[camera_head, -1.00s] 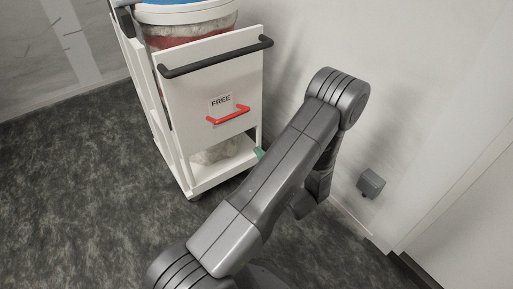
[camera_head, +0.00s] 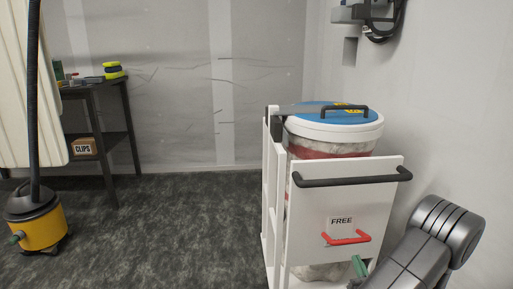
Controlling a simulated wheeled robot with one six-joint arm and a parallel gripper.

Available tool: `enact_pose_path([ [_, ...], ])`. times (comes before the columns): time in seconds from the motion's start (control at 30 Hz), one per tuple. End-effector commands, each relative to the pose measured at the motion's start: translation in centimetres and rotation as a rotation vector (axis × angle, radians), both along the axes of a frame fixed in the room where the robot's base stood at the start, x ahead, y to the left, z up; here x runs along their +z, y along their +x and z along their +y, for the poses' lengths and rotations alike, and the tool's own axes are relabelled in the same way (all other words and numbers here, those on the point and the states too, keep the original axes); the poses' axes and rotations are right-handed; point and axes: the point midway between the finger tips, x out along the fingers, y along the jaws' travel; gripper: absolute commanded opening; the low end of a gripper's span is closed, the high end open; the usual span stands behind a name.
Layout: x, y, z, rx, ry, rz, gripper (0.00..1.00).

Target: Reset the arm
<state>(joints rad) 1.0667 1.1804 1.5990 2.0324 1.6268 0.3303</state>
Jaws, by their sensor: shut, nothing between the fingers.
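My arm (camera_head: 428,258) shows only in part at the lower right, as a dark grey link and a rounded ribbed joint. The joint is in front of the pale wall, to the right of the white cart (camera_head: 390,170). The rest of my arm runs out of the bottom of the picture. My gripper is out of view, so its position cannot be seen.
The cart, labelled FREE, holds a drum with a blue-topped lid (camera_head: 325,112); its black handle (camera_head: 352,181) and red handle (camera_head: 347,240) face me. A yellow vacuum (camera_head: 38,228) and a dark shelf table (camera_head: 125,140) stand left. The floor (camera_head: 170,230) between is clear.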

Motion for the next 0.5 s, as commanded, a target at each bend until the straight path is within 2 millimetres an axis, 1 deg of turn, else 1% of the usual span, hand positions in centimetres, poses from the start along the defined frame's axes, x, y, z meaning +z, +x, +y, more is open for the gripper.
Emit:
enact_pose_path([
  [0.03,1.0,0.5,0.1,0.002,-0.002,-0.001,0.0],
  [0.07,1.4,0.5,0.1,0.0,-0.001,-0.001,0.0],
  [0.2,2.4,0.8,0.1,-0.006,0.0,-0.001,0.0],
  [0.4,2.9,1.0,0.1,-0.009,0.0,-0.001,0.0],
  [0.5,2.7,1.0,0.1,-0.009,0.0,0.0,0.0],
])
